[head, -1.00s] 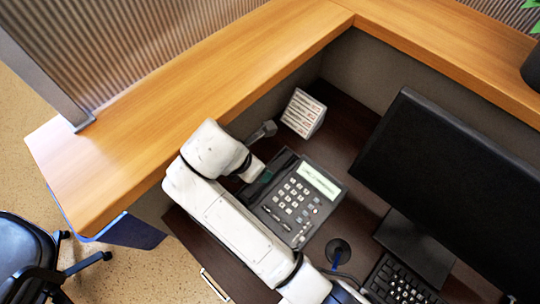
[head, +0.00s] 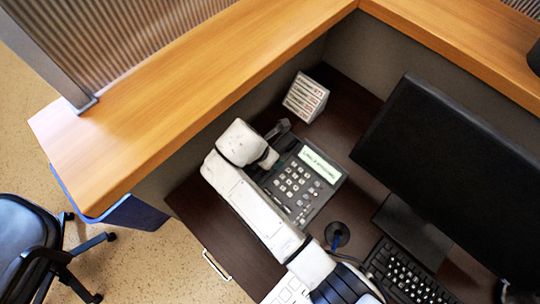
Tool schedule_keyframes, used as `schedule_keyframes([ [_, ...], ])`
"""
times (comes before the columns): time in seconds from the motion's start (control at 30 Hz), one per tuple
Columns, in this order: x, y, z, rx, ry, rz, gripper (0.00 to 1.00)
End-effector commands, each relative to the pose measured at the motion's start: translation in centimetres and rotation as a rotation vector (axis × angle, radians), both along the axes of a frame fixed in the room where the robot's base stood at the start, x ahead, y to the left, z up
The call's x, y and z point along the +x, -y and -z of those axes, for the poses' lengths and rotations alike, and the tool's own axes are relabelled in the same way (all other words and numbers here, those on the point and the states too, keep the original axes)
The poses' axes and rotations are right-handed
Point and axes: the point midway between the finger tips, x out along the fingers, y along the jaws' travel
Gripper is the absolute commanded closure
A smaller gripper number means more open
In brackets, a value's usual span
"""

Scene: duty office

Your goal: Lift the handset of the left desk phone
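The desk phone (head: 318,178), dark grey with a lit display and several light keys, sits on the dark desk in the head view. My white arm lies across its left side, where the handset would rest, and hides most of that side. My gripper (head: 283,138) is at the phone's upper left, largely hidden by my wrist. A small grey and dark part sticks out there; I cannot tell whether it is a finger or an end of the handset. Whether the gripper is open or holds the handset does not show.
A white card holder (head: 305,97) stands just beyond the phone. A black monitor (head: 455,185) and a keyboard (head: 405,277) are to the right. A round dark object (head: 337,235) is below the phone. The raised wooden counter (head: 190,105) borders the desk; a chair (head: 35,245) stands lower left.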

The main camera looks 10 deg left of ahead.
Motion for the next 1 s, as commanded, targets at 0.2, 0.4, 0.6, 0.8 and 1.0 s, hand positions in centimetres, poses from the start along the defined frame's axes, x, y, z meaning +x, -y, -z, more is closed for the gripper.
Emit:
schedule_keyframes([
  [0.2, 0.0, -0.01, -0.03, 0.0, 0.0, 0.0, 0.33],
  [0.4, -0.01, -0.01, 0.06, 0.0, 0.0, 0.0, 0.33],
  [0.6, -0.01, 0.01, 0.31, -0.001, -0.001, 0.0, 0.33],
  [0.8, 0.0, -0.01, 0.47, 0.0, 0.0, 0.0, 0.33],
  [1.0, -0.01, -0.02, 0.46, 0.0, 0.0, 0.0, 0.38],
])
